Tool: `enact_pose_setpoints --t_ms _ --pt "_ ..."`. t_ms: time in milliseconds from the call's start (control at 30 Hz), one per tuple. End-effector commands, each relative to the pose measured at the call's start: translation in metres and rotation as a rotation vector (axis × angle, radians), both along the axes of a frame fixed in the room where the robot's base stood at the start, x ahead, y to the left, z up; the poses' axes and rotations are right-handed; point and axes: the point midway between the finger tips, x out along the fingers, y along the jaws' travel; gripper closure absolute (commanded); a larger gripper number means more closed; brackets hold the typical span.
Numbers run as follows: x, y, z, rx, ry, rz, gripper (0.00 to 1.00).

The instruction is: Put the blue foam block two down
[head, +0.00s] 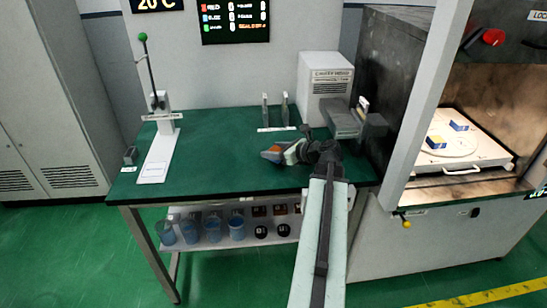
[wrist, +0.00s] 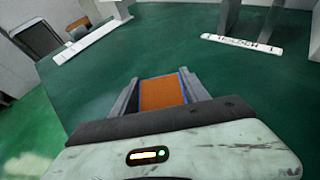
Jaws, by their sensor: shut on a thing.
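My gripper (head: 283,151) reaches over the green table, its tip pointing left. In the wrist view my gripper (wrist: 160,92) is shut on a block between its two grey fingers. This foam block (wrist: 161,94) shows an orange face with thin blue edges; its orange end also shows in the head view (head: 272,153). I cannot tell whether it touches the tabletop, and no number on it is readable.
The green tabletop (head: 220,165) is clear left of my gripper. A white stand with a green-knobbed lever (head: 158,150) is at left. Two upright grey posts (head: 275,110) with a white label strip and a white box (head: 325,80) stand behind. The chamber's frame (head: 420,100) rises at right.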

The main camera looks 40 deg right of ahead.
Motion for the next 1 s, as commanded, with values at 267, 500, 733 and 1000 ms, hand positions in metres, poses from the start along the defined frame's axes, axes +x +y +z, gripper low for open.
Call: enact_pose_setpoints --t_ms 267,500,733,1000 --pt "-0.005 -0.006 -0.020 0.000 0.000 -0.010 0.83" --pt "-0.006 -0.007 -0.023 0.000 0.000 -0.012 0.36" --pt "-0.006 -0.008 -0.023 0.000 0.000 -0.013 0.25" --pt "-0.018 -0.009 -0.012 0.000 0.000 -0.015 0.25"
